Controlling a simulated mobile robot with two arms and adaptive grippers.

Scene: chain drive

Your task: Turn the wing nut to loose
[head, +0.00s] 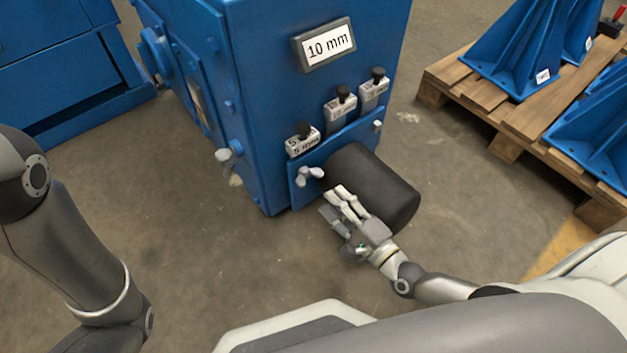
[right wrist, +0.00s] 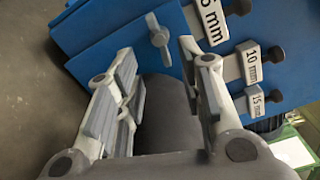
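The light grey wing nut (head: 310,174) sits on the blue plate (head: 301,196) at the lower front of the blue machine, left of the dark cylinder. The right wrist view shows the wing nut (right wrist: 159,40) too, with its wings roughly upright in that picture. My right gripper (head: 336,203) is in front of and below the wing nut, beside the cylinder. In the right wrist view its two fingers (right wrist: 158,67) are spread apart with nothing between the tips. The wing nut lies beyond the fingertips, apart from them. Only links of my left arm show; its gripper is out of view.
The dark cylinder (head: 373,188) sticks out close beside my right gripper. Several labelled blocks with black knobs sit above the plate, under a "10 mm" sign (head: 328,44). A wooden pallet (head: 538,127) with blue brackets stands at the right.

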